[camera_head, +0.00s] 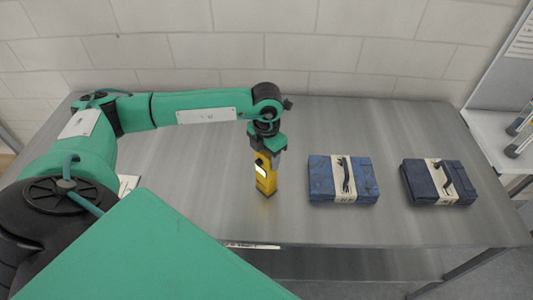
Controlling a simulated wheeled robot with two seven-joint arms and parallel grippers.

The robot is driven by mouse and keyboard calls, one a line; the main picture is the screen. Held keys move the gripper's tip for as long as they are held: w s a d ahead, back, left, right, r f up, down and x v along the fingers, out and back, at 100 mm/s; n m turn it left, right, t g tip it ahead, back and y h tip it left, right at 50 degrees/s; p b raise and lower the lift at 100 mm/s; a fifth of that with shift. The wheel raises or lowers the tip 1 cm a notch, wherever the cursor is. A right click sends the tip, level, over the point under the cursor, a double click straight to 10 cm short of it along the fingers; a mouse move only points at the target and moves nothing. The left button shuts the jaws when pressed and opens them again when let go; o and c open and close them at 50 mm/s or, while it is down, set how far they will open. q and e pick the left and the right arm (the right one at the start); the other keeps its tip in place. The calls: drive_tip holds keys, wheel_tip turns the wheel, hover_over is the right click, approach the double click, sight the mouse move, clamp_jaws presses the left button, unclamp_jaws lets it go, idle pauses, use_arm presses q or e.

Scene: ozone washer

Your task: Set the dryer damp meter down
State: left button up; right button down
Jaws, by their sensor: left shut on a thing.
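The damp meter (265,182) is a yellow, upright handheld device with a pale patch on its front. It is in the middle of the head view, over the metal table (390,125). My left gripper (267,155) points down and is shut on the upper part of the meter. The meter's lower end is at or just above the table top; I cannot tell whether it touches. The gripper hides the top of the meter. My right gripper is not in view.
A blue folded bundle with a pale band (321,182) lies right of the meter. A darker blue bundle (418,185) lies farther right. A white paper (127,186) lies at left, partly hidden. A tiled wall (300,45) stands behind. Bare table surrounds the meter.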

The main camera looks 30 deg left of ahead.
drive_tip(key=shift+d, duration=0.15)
use_arm(q)
drive_tip(key=shift+f, duration=0.1)
drive_tip(key=o, duration=1.6)
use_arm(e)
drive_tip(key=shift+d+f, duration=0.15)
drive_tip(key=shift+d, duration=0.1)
use_arm(q)
drive_tip(key=shift+r, duration=0.3)
wheel_tip(320, 180, up, 10)
drive_tip(key=b, duration=0.4)
drive_tip(key=shift+r+b, duration=0.2)
drive_tip(key=shift+b, duration=0.2)
drive_tip(key=shift+r, duration=0.7)
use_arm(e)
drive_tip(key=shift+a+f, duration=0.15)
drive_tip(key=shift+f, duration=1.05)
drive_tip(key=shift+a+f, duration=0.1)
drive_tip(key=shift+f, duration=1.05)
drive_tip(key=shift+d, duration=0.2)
